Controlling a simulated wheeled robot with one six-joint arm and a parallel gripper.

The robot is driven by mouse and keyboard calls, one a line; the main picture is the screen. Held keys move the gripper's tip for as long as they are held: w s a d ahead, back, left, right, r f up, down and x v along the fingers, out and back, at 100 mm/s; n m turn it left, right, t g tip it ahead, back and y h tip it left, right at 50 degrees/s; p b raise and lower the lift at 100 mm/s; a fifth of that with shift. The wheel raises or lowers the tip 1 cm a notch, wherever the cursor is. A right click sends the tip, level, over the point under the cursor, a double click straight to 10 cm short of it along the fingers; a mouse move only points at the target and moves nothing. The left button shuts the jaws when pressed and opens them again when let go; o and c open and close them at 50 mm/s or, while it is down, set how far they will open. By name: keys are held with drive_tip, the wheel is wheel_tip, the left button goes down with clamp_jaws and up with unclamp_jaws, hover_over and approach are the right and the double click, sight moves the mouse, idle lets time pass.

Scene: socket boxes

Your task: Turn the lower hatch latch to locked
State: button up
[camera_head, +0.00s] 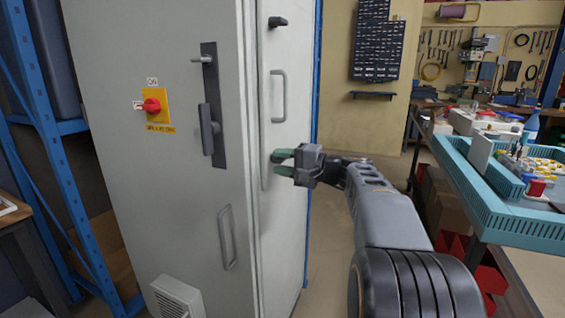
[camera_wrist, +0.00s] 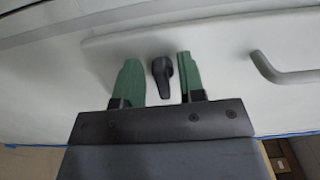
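The lower hatch latch (camera_wrist: 162,77) is a small black lever on the pale hatch panel (camera_wrist: 215,40) in the wrist view. Its narrow end points toward the bottom of that picture. My gripper (camera_wrist: 156,62) is open, with one green finger on each side of the latch. A gap shows on both sides, wider on the left; I cannot tell how deep the fingers reach. In the head view my gripper (camera_head: 276,163) is at the cabinet's narrow side and hides the lower latch. The upper latch (camera_head: 278,21), also black, is near the top of that side.
A grey hatch handle (camera_head: 279,96) sits above my gripper; a handle also shows right of the fingers in the wrist view (camera_wrist: 285,76). The cabinet front (camera_head: 110,60) carries a red and yellow switch (camera_head: 152,106). A workbench with a teal tray (camera_head: 490,205) stands at right.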

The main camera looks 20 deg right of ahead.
drive_tip(key=p+v, duration=0.2)
drive_tip(key=v, duration=1.1)
drive_tip(key=shift+s+d, duration=0.25)
drive_tip(key=shift+s, duration=0.1)
drive_tip(key=s+a+r+n+g+h+p, duration=0.1)
drive_tip(key=a+g+h+p, duration=0.35)
drive_tip(key=a+p, duration=0.8)
drive_tip(key=s+a+r+n+g+h+p, duration=0.3)
drive_tip(key=s+a+n+g+h+p, duration=0.2)
drive_tip(key=s+p, duration=0.5)
drive_tip(key=a+n+h+p, duration=0.1)
drive_tip(key=n+h+p, duration=0.1)
drive_tip(key=p, duration=0.4)
drive_tip(key=shift+s+a+n+h, duration=0.2)
drive_tip(key=shift+a+n+h, duration=0.15)
drive_tip(key=shift+n, duration=0.35)
drive_tip(key=shift+o, duration=0.4)
